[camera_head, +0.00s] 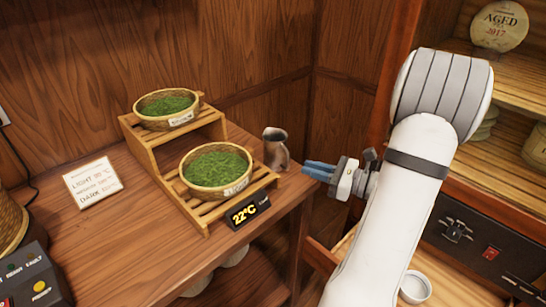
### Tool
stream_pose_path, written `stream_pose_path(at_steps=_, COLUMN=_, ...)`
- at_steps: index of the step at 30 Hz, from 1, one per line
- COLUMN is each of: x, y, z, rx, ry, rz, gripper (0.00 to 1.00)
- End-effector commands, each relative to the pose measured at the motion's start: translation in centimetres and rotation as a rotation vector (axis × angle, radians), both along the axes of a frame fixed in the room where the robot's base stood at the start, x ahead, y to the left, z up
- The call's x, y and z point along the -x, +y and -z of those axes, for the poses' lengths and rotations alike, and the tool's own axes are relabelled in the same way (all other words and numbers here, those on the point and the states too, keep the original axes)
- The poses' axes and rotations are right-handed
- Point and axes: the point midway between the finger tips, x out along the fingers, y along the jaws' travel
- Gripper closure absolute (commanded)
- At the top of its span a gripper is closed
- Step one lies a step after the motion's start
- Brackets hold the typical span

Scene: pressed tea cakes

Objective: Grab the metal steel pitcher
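The metal steel pitcher (276,149) stands upright on the wooden counter, right of the stepped wooden stand and close to the corner of the panelled walls. My gripper (304,170) reaches in from the right with blue fingers pointing left toward the pitcher. The fingertips appear a short way to the right of the pitcher and do not seem to touch it. The two fingers overlap in this view, so their opening is unclear. Nothing shows between them.
A stepped stand (149,148) holds two baskets of green tea leaves, the front basket (217,171) near the pitcher. A 22°C display (243,212) sits at its front. A white sign (92,183) lies left. Shelves with tea cakes stand right.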

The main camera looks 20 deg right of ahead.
Motion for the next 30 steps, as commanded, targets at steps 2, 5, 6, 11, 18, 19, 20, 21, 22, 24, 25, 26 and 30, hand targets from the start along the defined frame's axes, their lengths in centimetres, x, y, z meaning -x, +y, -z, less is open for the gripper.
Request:
stream_pose_path(at_steps=2, x=-0.3, y=-0.4, z=0.1, rx=-0.018, ry=-0.005, rz=0.023, gripper=0.86)
stream_pose_path(at_steps=5, x=-1.2, y=0.1, z=0.1, rx=-0.022, ry=-0.006, rz=0.026, gripper=0.86)
stream_pose_path(at_steps=6, x=-1.5, y=0.4, z=0.1, rx=-0.021, ry=-0.005, rz=0.026, gripper=0.86)
stream_pose_path(at_steps=11, x=-2.7, y=1.6, z=0.2, rx=-0.020, ry=-0.006, rz=0.024, gripper=0.86)
stream_pose_path(at_steps=18, x=-5.2, y=3.8, z=0.3, rx=-0.019, ry=-0.004, rz=0.023, gripper=0.86)
stream_pose_path(at_steps=19, x=-5.5, y=4.0, z=0.3, rx=-0.019, ry=-0.004, rz=0.024, gripper=0.86)
stream_pose_path(at_steps=20, x=-5.6, y=4.1, z=0.3, rx=-0.018, ry=-0.005, rz=0.025, gripper=0.86)
stream_pose_path(at_steps=21, x=-5.8, y=4.2, z=0.3, rx=-0.018, ry=-0.004, rz=0.025, gripper=0.86)
stream_pose_path(at_steps=22, x=-5.8, y=4.3, z=0.3, rx=-0.018, ry=-0.004, rz=0.026, gripper=0.86)
stream_pose_path(at_steps=24, x=-5.9, y=4.3, z=0.3, rx=-0.018, ry=-0.004, rz=0.027, gripper=0.86)
stream_pose_path(at_steps=25, x=-5.9, y=4.3, z=0.3, rx=-0.018, ry=-0.004, rz=0.027, gripper=0.86)
stream_pose_path(at_steps=26, x=-5.9, y=4.3, z=0.3, rx=-0.018, ry=-0.004, rz=0.027, gripper=0.86)
stream_pose_path(at_steps=30, x=-5.9, y=4.3, z=0.3, rx=-0.018, ry=-0.004, rz=0.027, gripper=0.90)
